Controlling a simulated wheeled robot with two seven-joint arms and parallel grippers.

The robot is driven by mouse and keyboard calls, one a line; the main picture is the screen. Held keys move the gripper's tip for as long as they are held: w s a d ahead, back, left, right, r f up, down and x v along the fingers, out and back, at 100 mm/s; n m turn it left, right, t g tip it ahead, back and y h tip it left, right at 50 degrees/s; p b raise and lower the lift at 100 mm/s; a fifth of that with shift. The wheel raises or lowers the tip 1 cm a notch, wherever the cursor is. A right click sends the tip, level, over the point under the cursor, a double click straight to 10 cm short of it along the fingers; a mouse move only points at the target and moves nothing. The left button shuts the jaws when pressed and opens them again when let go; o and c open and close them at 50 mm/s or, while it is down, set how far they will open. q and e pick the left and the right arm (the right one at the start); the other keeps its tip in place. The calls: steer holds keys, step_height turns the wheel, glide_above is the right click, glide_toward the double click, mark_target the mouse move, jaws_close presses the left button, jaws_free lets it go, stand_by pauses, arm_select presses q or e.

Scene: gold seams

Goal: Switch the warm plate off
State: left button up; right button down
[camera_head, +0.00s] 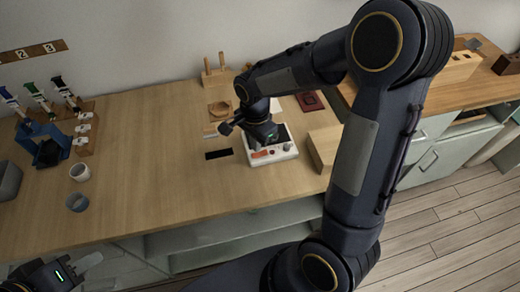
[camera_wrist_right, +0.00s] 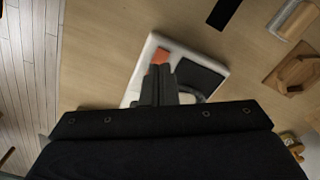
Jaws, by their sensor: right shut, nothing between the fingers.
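The warm plate (camera_head: 284,154) is a white box with a dark top panel, near the front edge of the wooden table. Its orange-red switch (camera_head: 261,154) is on the front left; a small round knob (camera_head: 287,147) sits to its right. My right gripper (camera_head: 257,147) is shut and empty, pointing down over the plate beside the switch. In the right wrist view, the fingertips (camera_wrist_right: 160,70) overlap the lower edge of the orange switch (camera_wrist_right: 161,56); whether they touch it, I cannot tell. The dark panel (camera_wrist_right: 200,76) is partly hidden. My left gripper (camera_head: 88,262) is low at left, its opening unclear.
A wooden block (camera_head: 323,147) stands close right of the plate. A black strip (camera_head: 218,154) lies to its left. The table's middle left is clear.

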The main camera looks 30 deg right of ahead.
mark_target(257, 156)
step_height(257, 156, up, 4)
steer(key=p, duration=0.3)
steer(key=shift+r, duration=0.25)
stand_by(0.3)
steer(key=s+r+n+t+y, duration=0.2)
steer(key=s+r+n, duration=0.3)
steer(key=s, duration=0.3)
steer(key=s+a+r+n+t+y, duration=0.1)
steer(key=s+r+n+t, duration=0.2)
steer(key=s+r+n, duration=0.2)
steer(key=s+n, duration=0.3)
steer(key=s, duration=0.1)
steer(key=shift+s+a+r+t+y, duration=0.3)
steer(key=shift+r+y, duration=0.1)
